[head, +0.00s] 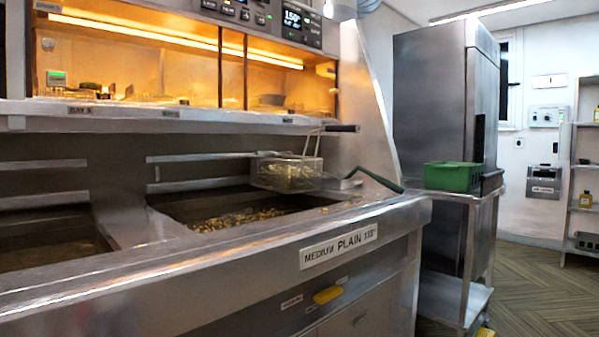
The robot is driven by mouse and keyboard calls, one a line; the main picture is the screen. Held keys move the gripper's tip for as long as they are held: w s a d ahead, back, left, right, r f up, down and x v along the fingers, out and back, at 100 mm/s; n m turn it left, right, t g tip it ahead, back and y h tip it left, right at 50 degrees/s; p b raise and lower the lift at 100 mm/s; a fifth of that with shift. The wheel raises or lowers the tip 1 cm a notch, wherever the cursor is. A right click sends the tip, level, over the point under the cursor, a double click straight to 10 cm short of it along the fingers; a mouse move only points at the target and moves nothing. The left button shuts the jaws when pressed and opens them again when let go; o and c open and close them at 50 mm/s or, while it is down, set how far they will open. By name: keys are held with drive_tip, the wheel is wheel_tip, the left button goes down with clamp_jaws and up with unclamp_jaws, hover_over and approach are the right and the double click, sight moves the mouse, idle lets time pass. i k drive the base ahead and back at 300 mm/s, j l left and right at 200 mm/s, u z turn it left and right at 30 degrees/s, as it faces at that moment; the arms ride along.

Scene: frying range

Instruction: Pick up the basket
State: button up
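In the head view, a wire fry basket (287,174) sits at the back right of the fryer well (240,214), with small pieces of food in it. Its handle rises on the right and ends in a dark grip (342,128) pointing right. The well below holds many golden-brown pieces. I cannot tell whether the basket hangs on the rail behind or rests on the well's edge. My gripper is not in view.
A dark green handle-like bar (376,179) lies on the counter right of the basket. A green bin (452,177) stands on a steel side table. A lit warming shelf (180,60) overhangs the fryer. Floor (540,275) shows free at the right.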

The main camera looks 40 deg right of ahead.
sight(282, 173)
drive_tip(key=l+z, duration=0.2)
drive_tip(key=l, duration=0.45)
drive_tip(key=l+z, duration=0.25)
drive_tip(key=l, duration=0.4)
drive_tip(key=i+l+z, duration=0.2)
drive_tip(key=l, duration=0.45)
drive_tip(key=l+z, duration=0.2)
drive_tip(key=l, duration=0.45)
drive_tip(key=j+z, duration=0.35)
drive_tip(key=k+j+z, duration=0.15)
drive_tip(key=j+z, duration=0.2)
drive_tip(key=k+j+z, duration=0.15)
drive_tip(key=j+z, duration=0.15)
drive_tip(key=k+j+z, duration=0.15)
drive_tip(key=j+z, duration=0.2)
